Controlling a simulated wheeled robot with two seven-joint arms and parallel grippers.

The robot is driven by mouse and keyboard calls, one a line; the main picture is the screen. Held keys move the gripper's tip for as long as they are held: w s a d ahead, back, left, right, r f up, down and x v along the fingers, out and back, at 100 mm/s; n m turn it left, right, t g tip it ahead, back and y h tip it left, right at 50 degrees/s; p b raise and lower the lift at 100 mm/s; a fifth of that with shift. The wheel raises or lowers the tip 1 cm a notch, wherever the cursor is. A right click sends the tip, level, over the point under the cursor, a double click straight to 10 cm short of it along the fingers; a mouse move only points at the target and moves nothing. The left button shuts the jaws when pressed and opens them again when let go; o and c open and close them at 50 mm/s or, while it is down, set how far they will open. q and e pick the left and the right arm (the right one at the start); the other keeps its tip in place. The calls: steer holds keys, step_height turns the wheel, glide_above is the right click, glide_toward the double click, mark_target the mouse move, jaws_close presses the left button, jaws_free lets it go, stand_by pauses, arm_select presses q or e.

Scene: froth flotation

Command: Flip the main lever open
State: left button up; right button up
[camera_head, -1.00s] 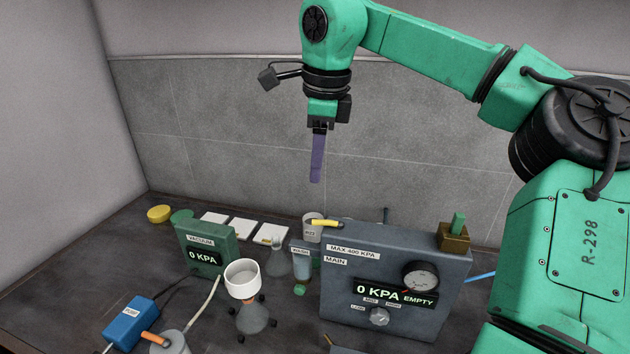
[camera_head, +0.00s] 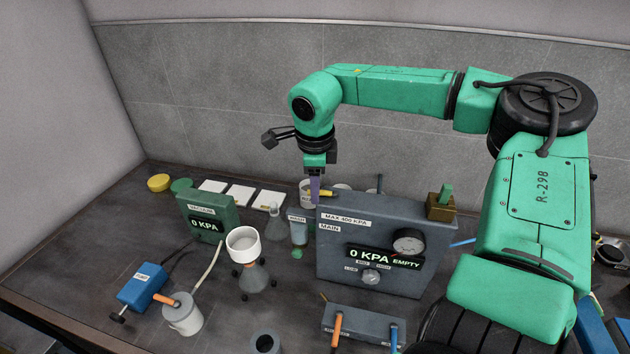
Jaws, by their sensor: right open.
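The main box (camera_head: 335,260) is grey, labelled MAIN and MAX 400 KPA, with a display reading 0 KPA EMPTY. My right gripper (camera_head: 314,192) points down with purple fingers, right beside the lever's left end. It is open and partly covers the lever; I cannot tell whether it touches it. My left gripper is not in view.
A green vacuum box (camera_head: 207,217), a white funnel (camera_head: 243,240) on a flask and a wash bottle (camera_head: 298,230) stand left of the main box. A brass block (camera_head: 440,206) with a green handle sits on its top right. A panel with orange and blue handles (camera_head: 362,325) is in front.

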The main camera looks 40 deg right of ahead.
jaws_close()
steer(key=m+b, duration=0.1)
steer(key=b, duration=0.2)
steer(key=shift+w+d+f+m, duration=0.25)
steer(key=shift+w+f+m, duration=0.1)
steer(key=shift+m, duration=0.05)
steer(key=shift+r+m+b, duration=0.15)
steer(key=shift+m+b, duration=0.15)
steer(key=shift+m, duration=0.1)
steer(key=shift+r, duration=0.25)
jaws_free()
steer(key=shift+w+d, duration=0.1)
steer(key=shift+r, duration=0.1)
